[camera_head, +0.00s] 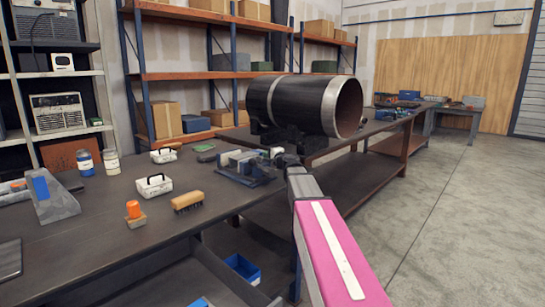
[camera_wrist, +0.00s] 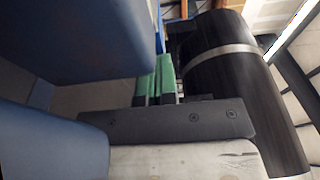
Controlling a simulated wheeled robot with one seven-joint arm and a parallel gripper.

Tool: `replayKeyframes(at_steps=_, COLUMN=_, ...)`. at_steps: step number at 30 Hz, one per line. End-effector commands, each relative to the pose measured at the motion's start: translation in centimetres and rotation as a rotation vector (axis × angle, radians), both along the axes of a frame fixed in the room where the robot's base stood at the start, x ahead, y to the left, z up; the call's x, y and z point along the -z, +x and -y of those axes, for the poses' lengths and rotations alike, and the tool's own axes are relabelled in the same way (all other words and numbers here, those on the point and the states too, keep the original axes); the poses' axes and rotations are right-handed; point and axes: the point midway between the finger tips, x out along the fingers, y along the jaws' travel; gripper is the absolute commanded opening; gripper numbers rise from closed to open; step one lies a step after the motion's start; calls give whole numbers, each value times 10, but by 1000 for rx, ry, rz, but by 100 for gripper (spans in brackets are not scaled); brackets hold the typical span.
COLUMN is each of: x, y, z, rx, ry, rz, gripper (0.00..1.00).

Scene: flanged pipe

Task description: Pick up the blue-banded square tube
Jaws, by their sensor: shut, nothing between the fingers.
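I cannot pick out the blue-banded square tube with certainty. In the head view, a grey slanted block (camera_head: 58,207) with a blue patch stands at the left of the bench; I cannot tell whether it is the tube. My gripper (camera_head: 277,153) is at the bench's right edge, beside a blue-grey vise-like fixture (camera_head: 246,172) and far from the slanted block. In the wrist view, the green-sided fingers (camera_wrist: 155,82) are close together and hold nothing. Large blue surfaces, blurred and very near, fill the left of that view.
The black flanged pipe (camera_head: 292,103) lies behind my gripper and also looms in the wrist view (camera_wrist: 235,85). The dark bench (camera_head: 100,240) carries a brush (camera_head: 187,202), an orange-topped item (camera_head: 135,213), a white box (camera_head: 154,186) and jars. Open floor lies to the right.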

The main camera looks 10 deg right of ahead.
Motion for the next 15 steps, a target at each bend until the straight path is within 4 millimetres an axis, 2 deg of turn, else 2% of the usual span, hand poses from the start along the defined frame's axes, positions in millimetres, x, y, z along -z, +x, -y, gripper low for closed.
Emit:
replayKeyframes(at_steps=10, x=0, y=0, z=-2, rx=0, ry=0, rz=0, gripper=0)
replayKeyframes(at_steps=15, x=0, y=5, z=-15, rx=-2, ry=0, rz=0, gripper=0)
